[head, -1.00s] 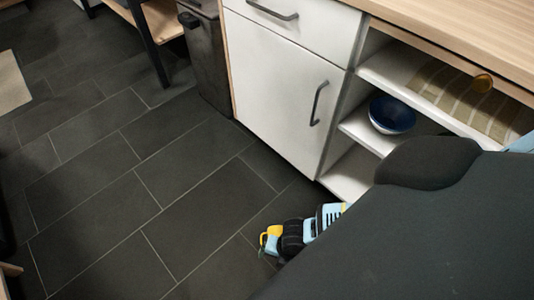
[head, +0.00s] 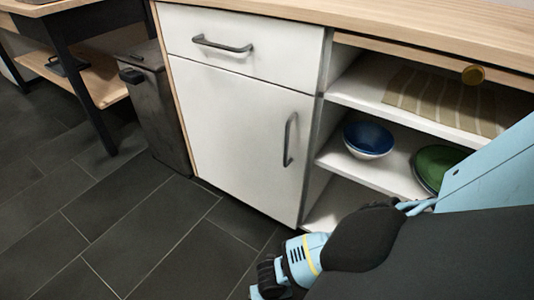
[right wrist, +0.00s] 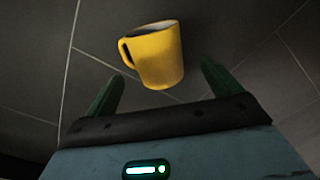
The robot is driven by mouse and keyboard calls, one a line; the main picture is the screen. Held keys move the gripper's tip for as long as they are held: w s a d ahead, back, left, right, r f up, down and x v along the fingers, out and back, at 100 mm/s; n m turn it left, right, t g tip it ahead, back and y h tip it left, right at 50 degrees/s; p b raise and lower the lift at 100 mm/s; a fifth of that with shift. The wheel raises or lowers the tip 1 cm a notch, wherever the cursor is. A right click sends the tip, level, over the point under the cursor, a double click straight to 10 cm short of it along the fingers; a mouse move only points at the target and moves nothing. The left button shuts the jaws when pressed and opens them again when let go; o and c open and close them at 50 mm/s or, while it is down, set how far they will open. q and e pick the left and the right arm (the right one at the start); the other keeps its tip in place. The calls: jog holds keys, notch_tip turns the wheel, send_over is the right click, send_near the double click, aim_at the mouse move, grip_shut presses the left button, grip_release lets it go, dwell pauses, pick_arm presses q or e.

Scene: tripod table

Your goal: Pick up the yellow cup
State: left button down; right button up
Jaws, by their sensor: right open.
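The yellow cup (right wrist: 156,55) shows in the right wrist view, with its handle toward the left and its dark opening at the top. My right gripper (right wrist: 162,70) is open; its two dark green fingers are spread to either side of the cup's lower part. The cup appears just beyond or between the fingertips; I cannot tell the exact depth or any contact. In the head view my right arm reaches down to the bottom edge, and neither the gripper's fingers nor the cup can be made out there. My left gripper is in no view.
A white cabinet (head: 228,130) with a drawer and door stands ahead under a wooden counter. Open shelves at right hold a blue bowl (head: 368,141), a green plate (head: 436,166) and a striped mat (head: 432,100). A dark bin (head: 158,110) stands left. Dark tiled floor at left is clear.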

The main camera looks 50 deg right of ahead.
jog(key=shift+s+a+f+b, duration=0.1)
jog(key=shift+a+f+b, duration=0.05)
jog(key=shift+f+b, duration=0.8)
jog(key=shift+s+a+f+b, duration=0.1)
jog(key=shift+f+b, duration=0.4)
jog(key=shift+f, duration=0.75)
jog(key=shift+w+f+b, duration=0.1)
jog(key=shift+f+b, duration=0.2)
jog(key=shift+f, duration=0.15)
jog(key=c, duration=0.4)
jog(key=shift+r, duration=0.1)
jog(key=c, duration=0.9)
